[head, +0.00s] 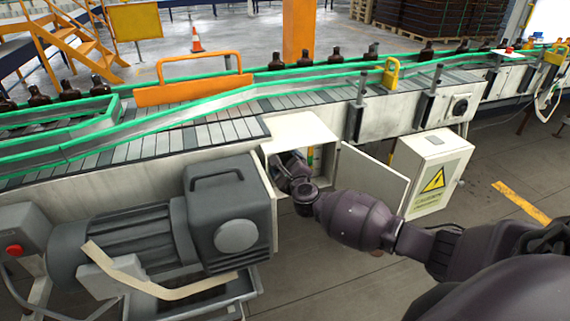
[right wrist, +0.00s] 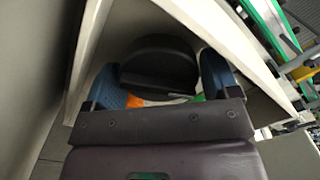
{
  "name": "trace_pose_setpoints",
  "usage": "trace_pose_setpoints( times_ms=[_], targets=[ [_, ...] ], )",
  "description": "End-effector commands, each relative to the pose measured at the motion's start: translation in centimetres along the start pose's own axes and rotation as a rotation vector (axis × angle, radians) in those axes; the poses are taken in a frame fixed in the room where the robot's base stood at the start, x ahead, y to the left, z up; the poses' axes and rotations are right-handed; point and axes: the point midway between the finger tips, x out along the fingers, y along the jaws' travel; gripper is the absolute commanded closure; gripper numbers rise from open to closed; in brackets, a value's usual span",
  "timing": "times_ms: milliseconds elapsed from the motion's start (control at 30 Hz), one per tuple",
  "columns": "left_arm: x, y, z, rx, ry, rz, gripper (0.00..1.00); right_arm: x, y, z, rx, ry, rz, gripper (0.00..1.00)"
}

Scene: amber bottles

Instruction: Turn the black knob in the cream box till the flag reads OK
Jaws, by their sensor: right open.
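The cream box (head: 302,128) is built into the conveyor's side, and its door (head: 372,176) stands open to the right. My right arm reaches into it from the right. My right gripper (head: 288,164) is inside the opening, partly hidden by the box. In the right wrist view my right gripper (right wrist: 160,72) is open, with one blue finger on each side of the black knob (right wrist: 158,62). Whether the fingers touch the knob, I cannot tell. Orange and green patches show below the knob; no flag lettering is readable. My left gripper is not in view.
A grey motor (head: 150,228) stands close left of the box. A cream cabinet (head: 432,172) with a yellow warning sign stands to the right. The conveyor (head: 215,128) with green rails runs above. Several amber bottles (head: 306,59) line its far side.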

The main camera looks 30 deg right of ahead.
Motion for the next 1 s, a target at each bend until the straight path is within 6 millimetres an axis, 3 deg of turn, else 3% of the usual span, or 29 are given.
trace_pose_setpoints(
  times_ms=[67, 300, 667, 1000],
  targets=[
    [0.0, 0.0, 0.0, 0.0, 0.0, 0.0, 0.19, 0.0, 0.0, 0.0, 0.0, 0.0, 0.0, 0.19],
    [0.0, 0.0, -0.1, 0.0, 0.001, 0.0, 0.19, 0.0, 0.0, 0.0, 0.0, 0.0, 0.0, 0.53],
    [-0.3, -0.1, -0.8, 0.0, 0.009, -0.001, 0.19, -0.1, 0.1, 0.0, 0.068, 0.003, 0.0, 0.53],
    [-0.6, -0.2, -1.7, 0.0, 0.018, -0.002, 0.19, -0.1, 0.2, 0.0, 0.28, 0.002, 0.0, 0.53]
  ],
)
